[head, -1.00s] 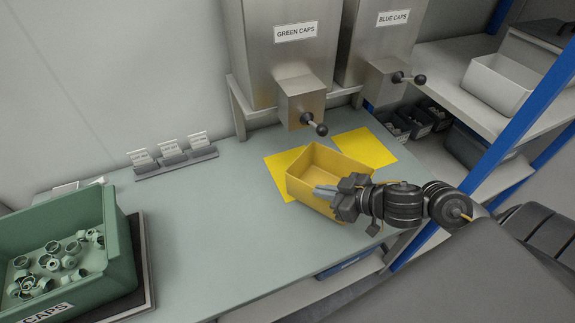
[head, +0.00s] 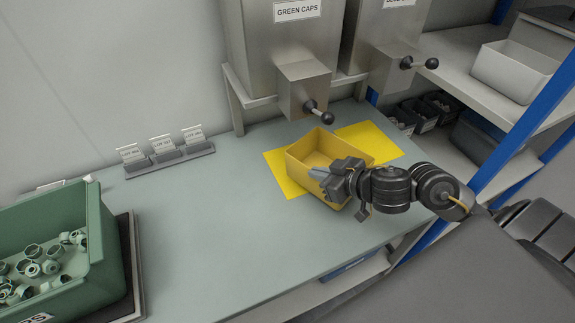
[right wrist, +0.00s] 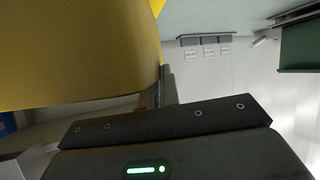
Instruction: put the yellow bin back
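The yellow bin (head: 308,185) is empty as far as I can see and stands level below the green caps dispenser (head: 288,55). It covers part of the yellow mats on the table; I cannot tell whether it touches the table or hangs just above it. My right gripper (head: 324,173) is at the bin's near side, with its fingers shut on the bin wall. In the right wrist view the bin (right wrist: 75,50) fills the upper left, against a dark finger. My left gripper is not in view.
The yellow mats (head: 385,143) lie under and beside the bin. A dispenser lever (head: 318,111) juts out above it. A green bin of caps (head: 95,235) stands at left, a label holder (head: 170,159) at the back. The table middle is clear. A shelf with a blue post is at right.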

